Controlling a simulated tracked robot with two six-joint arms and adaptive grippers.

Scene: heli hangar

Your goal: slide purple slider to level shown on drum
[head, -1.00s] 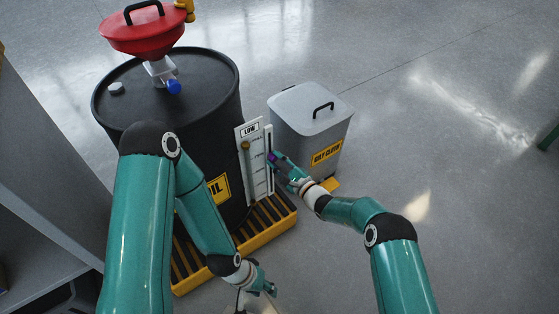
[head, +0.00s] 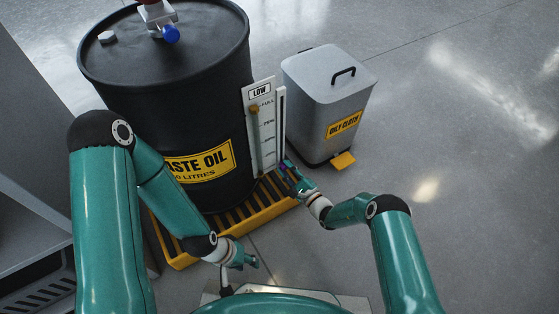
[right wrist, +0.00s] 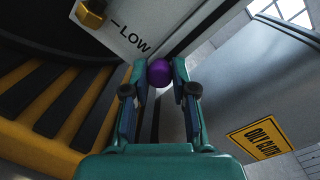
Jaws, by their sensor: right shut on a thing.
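The black drum (head: 190,105) stands at the left of the head view. A white gauge board (head: 266,130) on its right side has a "LOW" sign (head: 260,91) at the top and a marked scale. In the right wrist view, the board's bottom mark reads "LOW" (right wrist: 132,36). My right gripper (head: 285,168) is at the board's lower end. It is shut on the round purple slider (right wrist: 159,72), level with about the low mark, beside a slot. My left gripper (head: 250,262) hangs low in front of the drum, away from the board; its fingers are too small to judge.
The drum stands on a yellow-edged slatted pallet (head: 185,262). A grey oily-cloth bin (head: 325,100) with a yellow pedal (head: 343,160) stands close to the right of the board and right gripper. The floor (head: 470,190) farther right is clear. A grey cabinet (head: 30,190) is at left.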

